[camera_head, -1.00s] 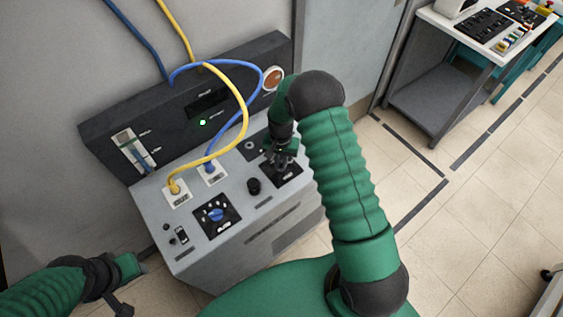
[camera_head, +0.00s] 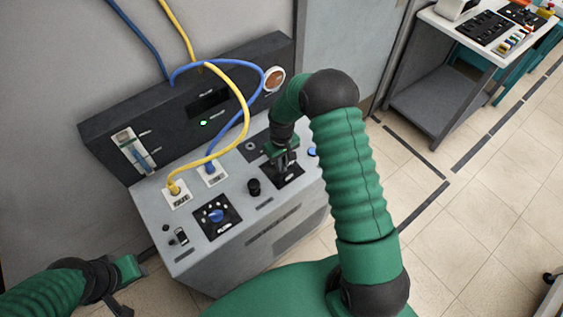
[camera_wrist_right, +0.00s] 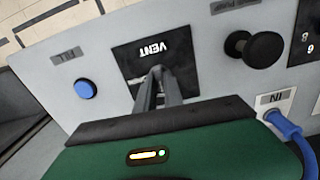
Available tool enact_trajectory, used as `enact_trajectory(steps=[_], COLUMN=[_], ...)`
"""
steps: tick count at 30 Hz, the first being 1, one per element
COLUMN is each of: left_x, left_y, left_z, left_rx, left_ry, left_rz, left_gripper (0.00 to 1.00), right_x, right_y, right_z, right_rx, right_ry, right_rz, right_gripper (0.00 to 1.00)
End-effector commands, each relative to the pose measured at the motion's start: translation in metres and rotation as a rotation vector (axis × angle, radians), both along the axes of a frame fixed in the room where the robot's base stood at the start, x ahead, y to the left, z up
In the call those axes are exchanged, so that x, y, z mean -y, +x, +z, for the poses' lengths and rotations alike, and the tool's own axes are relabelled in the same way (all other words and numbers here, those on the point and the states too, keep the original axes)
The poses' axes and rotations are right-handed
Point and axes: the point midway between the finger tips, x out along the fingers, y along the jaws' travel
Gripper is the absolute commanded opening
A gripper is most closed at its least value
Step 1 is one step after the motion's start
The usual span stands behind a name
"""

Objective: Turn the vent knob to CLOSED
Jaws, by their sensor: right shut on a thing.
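The vent panel (camera_wrist_right: 125,60) is a black square marked VENT on the grey console top; it also shows in the head view (camera_head: 293,173). The vent knob itself is hidden behind the fingers of my right gripper (camera_wrist_right: 157,80). In the head view my right gripper (camera_head: 284,160) points down onto the vent panel, shut on the knob. I cannot read which position the knob is at. My left gripper (camera_head: 122,285) is at the lower left, away from the console; its jaws are too unclear to tell.
A black knob (camera_head: 254,187) and a blue button (camera_head: 312,152) flank the vent panel. A blue selector dial (camera_head: 216,215) sits nearer the front. A yellow cable (camera_head: 243,100) and a blue cable (camera_head: 238,142) loop above the console. A cart (camera_head: 430,105) stands at the right.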

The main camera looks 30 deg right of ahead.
Motion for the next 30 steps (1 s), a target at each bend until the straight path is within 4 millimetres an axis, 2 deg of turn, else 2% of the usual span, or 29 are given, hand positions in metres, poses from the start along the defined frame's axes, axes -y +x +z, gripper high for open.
enact_trajectory(steps=[20,21,25,30], left_x=[0.0,0.0,0.0,0.0], left_y=[0.0,0.0,0.0,0.0], left_z=[0.0003,0.0003,0.0003,0.0], left_rx=[0.0,0.0,0.0,0.0], left_ry=[0.0,0.0,0.0,0.0], left_rz=[0.0,0.0,0.0,0.0], left_gripper=[0.36,0.36,0.36,0.36], right_x=[0.0024,0.0024,0.0021,0.0016], right_y=[0.0018,0.0017,0.0012,0.0011], right_z=[0.0025,0.0025,0.0017,0.0006], right_rx=[0.005,0.005,0.003,0.001], right_ry=[-0.004,-0.004,-0.003,-0.002], right_rz=[0.06,0.06,0.059,0.059], right_gripper=[0.0,0.17,0.34,0.34])
